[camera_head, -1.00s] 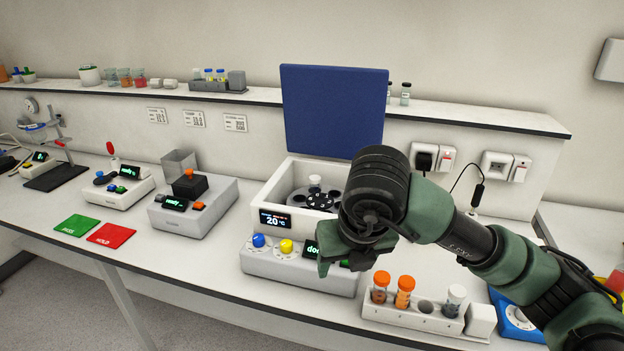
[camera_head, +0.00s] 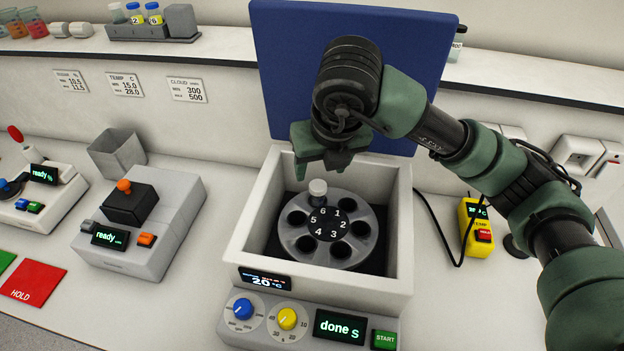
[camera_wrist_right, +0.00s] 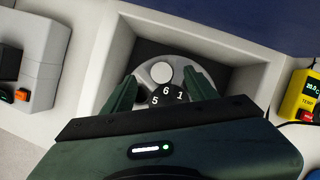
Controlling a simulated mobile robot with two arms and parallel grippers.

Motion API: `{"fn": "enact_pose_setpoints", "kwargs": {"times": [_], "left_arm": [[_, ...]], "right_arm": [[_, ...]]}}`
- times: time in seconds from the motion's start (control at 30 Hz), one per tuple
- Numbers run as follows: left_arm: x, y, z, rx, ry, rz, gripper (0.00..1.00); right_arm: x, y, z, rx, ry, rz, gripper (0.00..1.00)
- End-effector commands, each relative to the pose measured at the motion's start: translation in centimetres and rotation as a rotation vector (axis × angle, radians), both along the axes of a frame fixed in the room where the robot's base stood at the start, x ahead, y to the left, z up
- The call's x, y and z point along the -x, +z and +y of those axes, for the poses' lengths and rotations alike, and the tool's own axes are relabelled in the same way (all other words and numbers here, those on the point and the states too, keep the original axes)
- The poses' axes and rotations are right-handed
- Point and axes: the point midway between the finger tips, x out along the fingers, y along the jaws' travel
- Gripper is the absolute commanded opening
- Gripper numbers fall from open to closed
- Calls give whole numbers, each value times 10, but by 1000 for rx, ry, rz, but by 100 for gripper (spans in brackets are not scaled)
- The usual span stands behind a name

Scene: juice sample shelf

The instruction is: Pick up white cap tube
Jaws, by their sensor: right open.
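The white cap tube (camera_head: 318,189) stands in the rotor (camera_head: 290,238) of the open centrifuge, by the number 6. Only its white cap and a little of its neck show. In the right wrist view the white cap (camera_wrist_right: 162,74) lies between the two fingers. My right gripper (camera_head: 322,172) is open, pointing down into the centrifuge just above the cap. In the right wrist view its fingers (camera_wrist_right: 160,90) stand apart on both sides of the cap, with a gap to each. My left gripper is not in view.
The centrifuge's white walls (camera_head: 404,225) surround the rotor, and its raised blue lid (camera_head: 275,70) stands behind. Its front panel display (camera_head: 339,327) reads "done". A grey device (camera_head: 170,235) is at left, a yellow meter (camera_head: 476,228) at right.

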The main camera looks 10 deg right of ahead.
Motion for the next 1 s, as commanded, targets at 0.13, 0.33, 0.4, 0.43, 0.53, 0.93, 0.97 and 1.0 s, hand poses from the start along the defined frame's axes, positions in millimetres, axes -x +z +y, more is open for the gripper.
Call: {"fn": "enact_pose_setpoints", "kwargs": {"times": [0.13, 0.33, 0.4, 0.43, 0.53, 0.93, 0.97, 1.0], "left_arm": [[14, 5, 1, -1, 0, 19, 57], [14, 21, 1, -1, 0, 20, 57], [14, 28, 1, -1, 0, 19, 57], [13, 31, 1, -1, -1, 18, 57], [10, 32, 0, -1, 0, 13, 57], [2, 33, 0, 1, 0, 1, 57], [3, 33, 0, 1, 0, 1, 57], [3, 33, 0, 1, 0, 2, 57]], "right_arm": [[-5, -15, 0, 2, -2, 6, 57], [-10, -36, -1, 3, -1, 7, 57], [-12, -47, -1, 4, -2, 7, 57], [-13, -51, -1, 3, -1, 7, 57], [-19, -64, 0, 1, -3, 4, 57], [-22, -72, 1, 1, 0, 0, 35], [-22, -72, 1, 1, 0, 0, 27], [-22, -72, 1, 1, 0, 0, 16]]}}
